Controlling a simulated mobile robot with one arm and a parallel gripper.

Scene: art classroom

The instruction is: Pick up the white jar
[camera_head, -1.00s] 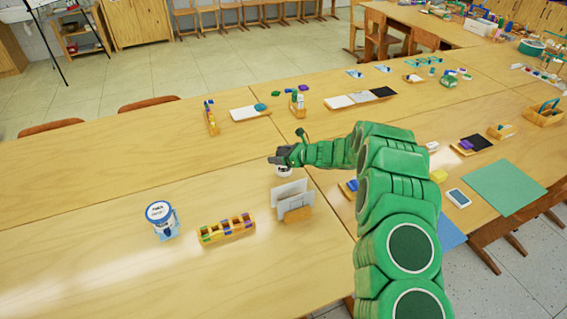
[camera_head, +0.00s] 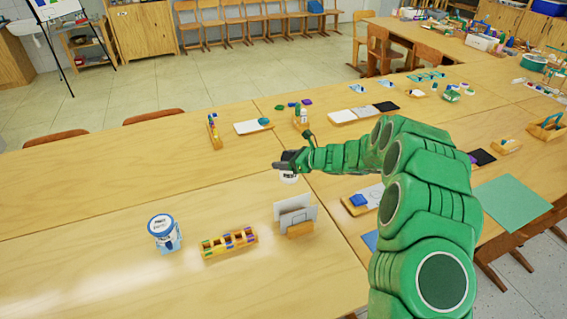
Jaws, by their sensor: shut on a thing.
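My green arm reaches in from the right, and my gripper (camera_head: 284,166) is over the middle of the near table. It is shut on a small white jar (camera_head: 289,179), of which only the lower part shows below the fingers. The jar's top is hidden by the gripper. The jar appears to be held above the tabletop, behind the upright white cards, though its exact height is hard to tell.
A blue-and-white tub (camera_head: 164,232), a wooden tray of coloured blocks (camera_head: 229,243) and a holder with white cards (camera_head: 297,216) stand on the near table (camera_head: 110,285). More trays line the far side. The table's left part is clear.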

